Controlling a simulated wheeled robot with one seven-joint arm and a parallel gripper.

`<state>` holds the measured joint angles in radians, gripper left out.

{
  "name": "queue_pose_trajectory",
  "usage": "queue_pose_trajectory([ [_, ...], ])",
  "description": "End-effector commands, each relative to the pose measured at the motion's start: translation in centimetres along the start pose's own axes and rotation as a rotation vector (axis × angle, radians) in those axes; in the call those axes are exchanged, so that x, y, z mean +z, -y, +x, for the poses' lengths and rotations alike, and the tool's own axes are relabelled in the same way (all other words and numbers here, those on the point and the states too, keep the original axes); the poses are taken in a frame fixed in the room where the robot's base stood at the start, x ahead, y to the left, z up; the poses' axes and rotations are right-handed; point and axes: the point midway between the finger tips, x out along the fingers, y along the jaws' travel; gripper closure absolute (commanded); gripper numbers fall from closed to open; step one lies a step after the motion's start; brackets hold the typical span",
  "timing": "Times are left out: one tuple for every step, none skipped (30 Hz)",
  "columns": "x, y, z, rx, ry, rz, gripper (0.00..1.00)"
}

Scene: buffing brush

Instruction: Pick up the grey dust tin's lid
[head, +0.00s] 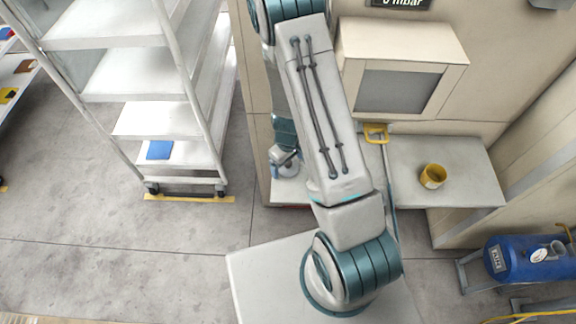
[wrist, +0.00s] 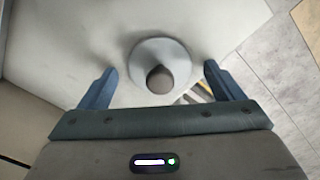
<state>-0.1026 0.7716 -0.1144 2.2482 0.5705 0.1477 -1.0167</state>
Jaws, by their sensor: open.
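A round grey lid (wrist: 160,50) with a dark knob (wrist: 160,80) in its middle is seen from above in the wrist view. It lies between the two blue fingers of my gripper (wrist: 161,70), which is open with a clear gap on each side. I cannot tell whether the lid sits on a tin, as any body below it is hidden. In the head view my gripper (head: 284,158) points down over the pale surface left of my arm. The lid (head: 289,171) shows only in small part there, beside the fingers.
A yellow cup-like container (head: 432,177) stands on the white counter (head: 470,185) at the right. A yellow handle-like piece (head: 376,133) is behind my arm. A white shelf rack (head: 165,120) holding a blue item (head: 160,150) stands at the left. A blue tank (head: 530,258) is at lower right.

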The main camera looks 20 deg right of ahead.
Motion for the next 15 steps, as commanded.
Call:
queue_pose_trajectory([
  [-0.01,0.00,-0.01,0.000,0.000,0.000,0.13],
  [-0.01,0.00,-0.01,0.000,0.000,0.000,0.16],
  [0.00,0.00,-0.02,0.000,0.000,0.000,0.27],
  [0.00,0.00,-0.02,0.000,0.000,0.000,0.35],
  [0.00,0.00,-0.02,0.000,0.000,0.000,0.43],
  [0.00,0.00,-0.02,0.000,0.000,0.000,0.54],
  [0.00,0.00,-0.02,0.000,0.000,0.000,0.60],
  [0.00,0.00,-0.02,0.000,0.000,0.000,0.60],
  [0.00,0.00,-0.03,0.000,0.000,0.000,0.60],
  [0.00,0.00,-0.03,0.000,0.000,0.000,0.60],
  [0.00,0.00,-0.03,0.000,0.000,0.000,0.60],
  [0.00,0.00,-0.03,0.000,0.000,0.000,0.60],
  [0.00,0.00,-0.03,0.000,0.000,0.000,0.60],
  [0.00,0.00,-0.04,0.000,0.000,0.000,0.60],
  [0.00,0.00,-0.06,0.000,0.000,0.000,0.60],
])
